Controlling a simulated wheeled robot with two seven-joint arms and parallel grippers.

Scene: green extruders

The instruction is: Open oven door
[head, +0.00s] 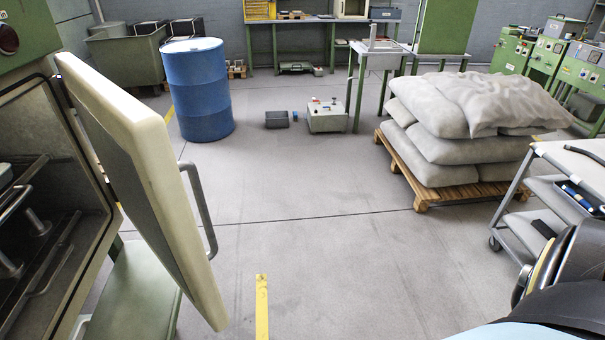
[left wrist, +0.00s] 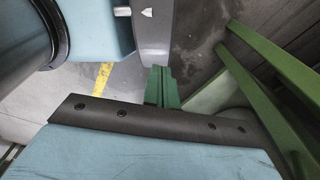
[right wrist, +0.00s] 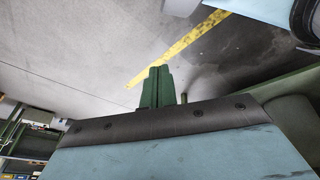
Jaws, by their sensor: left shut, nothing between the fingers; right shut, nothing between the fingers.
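The oven (head: 20,70) stands at the left edge of the head view, green outside with a dark interior. Its thick cream door (head: 135,165) is swung wide open, well away from the opening. A grey bar handle (head: 199,205) is on the door's outer face. Racks with metal fittings show inside. Neither gripper shows in the head view. My left gripper (left wrist: 160,88), with green fingers, is shut and empty in the left wrist view, near green frame bars. My right gripper (right wrist: 157,88) is shut and empty above the floor in the right wrist view. Neither touches the door or handle in these views.
A blue drum (head: 197,90) stands behind the door. A pallet (head: 440,190) stacked with grey sacks (head: 470,120) is at right, with a grey cart (head: 550,200) nearer. Green frame bars (left wrist: 275,75) are close to my left gripper. The middle floor is clear.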

